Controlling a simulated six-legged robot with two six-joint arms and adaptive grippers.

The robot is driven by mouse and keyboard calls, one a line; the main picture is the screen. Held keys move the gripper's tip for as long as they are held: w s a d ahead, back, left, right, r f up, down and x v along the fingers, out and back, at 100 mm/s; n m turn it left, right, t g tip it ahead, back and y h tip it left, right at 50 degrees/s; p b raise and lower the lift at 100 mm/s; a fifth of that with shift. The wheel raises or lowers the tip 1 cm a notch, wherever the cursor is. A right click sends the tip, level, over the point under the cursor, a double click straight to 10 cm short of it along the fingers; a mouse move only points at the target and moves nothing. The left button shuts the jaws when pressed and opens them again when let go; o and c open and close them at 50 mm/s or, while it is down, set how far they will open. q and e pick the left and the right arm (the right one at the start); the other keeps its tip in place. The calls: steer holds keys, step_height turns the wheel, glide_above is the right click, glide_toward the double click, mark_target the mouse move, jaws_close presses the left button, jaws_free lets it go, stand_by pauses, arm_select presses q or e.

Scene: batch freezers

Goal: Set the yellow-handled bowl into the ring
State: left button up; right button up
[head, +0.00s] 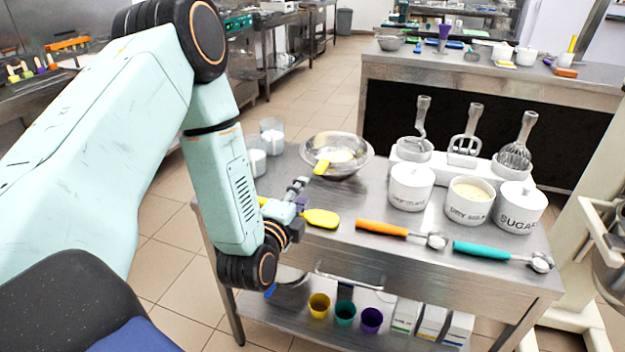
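A shiny metal bowl (322,143) stands upright at the back left of the steel table, with something pale inside. A yellow handle-like piece (321,168) shows at its front side; I cannot tell whether it is fixed to the bowl. My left gripper (301,194) is in front of the bowl and apart from it, low over the table near a yellow spatula (320,218). Its fingers are small and partly hidden by the wrist, so their opening is unclear. No ring can be made out for certain. My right gripper is out of view.
White canisters (410,187) and a rack of whisk tools (465,150) stand behind an orange-handled scoop (383,229) and a teal-handled scoop (497,254). Clear cups (271,136) stand left of the bowl. A cream machine (570,235) stands at the right edge.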

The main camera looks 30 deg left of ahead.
mark_target(317, 172)
arm_select(q)
steer(key=b+x, duration=0.2)
steer(key=x, duration=0.3)
steer(key=shift+w+d+f, duration=0.1)
steer(key=shift+w+f, duration=0.05)
steer(key=shift+w, duration=0.15)
steer(key=shift+w+a+f+b, duration=0.1)
steer(key=shift+w+a+b, duration=0.3)
steer(key=shift+w+b, duration=0.3)
steer(key=x, duration=0.3)
steer(key=shift+w+d, duration=0.15)
steer(key=shift+w, duration=0.2)
steer(key=shift+w+a+b, duration=0.3)
steer(key=shift+w+a, duration=0.05)
steer(key=shift+w, duration=0.25)
steer(key=shift+w+f, duration=0.25)
steer(key=shift+w, duration=0.75)
steer(key=shift+a, duration=0.1)
steer(key=shift+s, duration=0.1)
steer(key=shift+c, duration=0.3)
